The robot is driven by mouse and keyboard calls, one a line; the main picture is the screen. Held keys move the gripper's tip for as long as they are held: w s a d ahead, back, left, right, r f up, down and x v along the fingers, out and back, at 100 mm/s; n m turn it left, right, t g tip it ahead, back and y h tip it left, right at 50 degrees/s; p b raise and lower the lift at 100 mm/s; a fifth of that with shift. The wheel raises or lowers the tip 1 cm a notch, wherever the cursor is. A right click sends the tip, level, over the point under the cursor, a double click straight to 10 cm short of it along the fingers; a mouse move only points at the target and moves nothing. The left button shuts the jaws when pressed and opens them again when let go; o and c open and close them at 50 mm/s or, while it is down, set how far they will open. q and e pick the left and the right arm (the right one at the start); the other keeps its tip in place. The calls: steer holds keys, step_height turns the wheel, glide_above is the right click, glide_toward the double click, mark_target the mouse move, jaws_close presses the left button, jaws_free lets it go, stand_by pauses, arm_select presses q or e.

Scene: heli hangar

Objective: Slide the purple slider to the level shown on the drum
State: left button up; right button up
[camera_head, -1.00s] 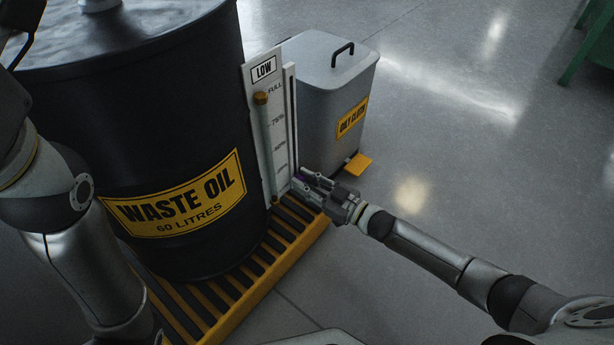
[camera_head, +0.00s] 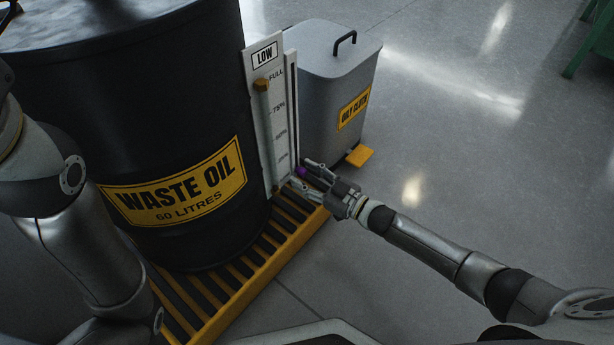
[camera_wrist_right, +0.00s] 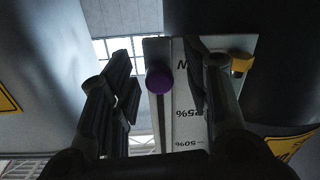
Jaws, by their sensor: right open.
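The purple slider (camera_head: 301,171) is a round knob low on the slotted track at the right edge of the white gauge board (camera_head: 262,70). The board stands against the black waste oil drum (camera_head: 80,110). My right gripper (camera_head: 304,174) is open at the knob, one finger on each side. In the right wrist view the purple knob (camera_wrist_right: 158,80) sits between the open fingers, apart from both. My left arm shows at left, but its gripper is out of the frame.
A grey OILY CLOTH bin (camera_head: 335,75) with a yellow pedal (camera_head: 360,156) stands just behind the gauge. The drum rests on a yellow slatted pallet (camera_head: 235,300). A green stand (camera_head: 590,40) is at the far top right. The floor at right is clear.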

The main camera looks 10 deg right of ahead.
steer(key=v, duration=1.2)
stand_by(0.4)
